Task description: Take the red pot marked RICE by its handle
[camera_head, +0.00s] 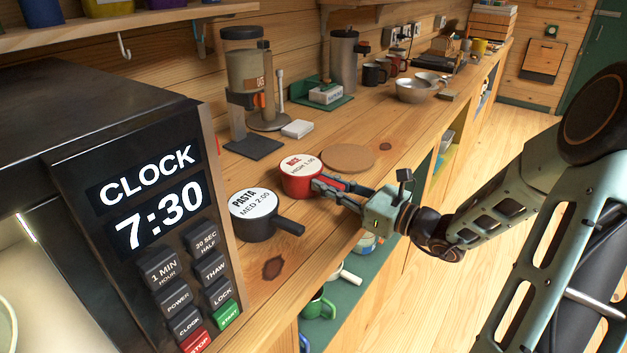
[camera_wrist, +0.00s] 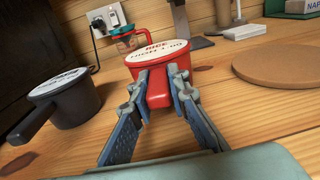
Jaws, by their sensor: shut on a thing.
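The red pot (camera_head: 298,186) with a white lid marked RICE stands on the wooden counter (camera_head: 272,268). In the wrist view the red pot (camera_wrist: 143,70) is straight ahead, its handle (camera_wrist: 158,88) pointing toward me. My gripper (camera_head: 322,186) reaches in from the right and is shut on that handle. In the wrist view my gripper (camera_wrist: 160,80) has one finger on each side of the handle. The pot looks upright, and I see no clear gap between it and the counter.
A black pot marked PASTA (camera_head: 252,215) stands close on the left, its handle (camera_head: 289,226) toward the counter edge. A round wooden board (camera_head: 349,157) lies behind right. The microwave (camera_head: 110,180) fills the left. A coffee grinder (camera_head: 247,90) and a white block (camera_head: 297,129) stand behind.

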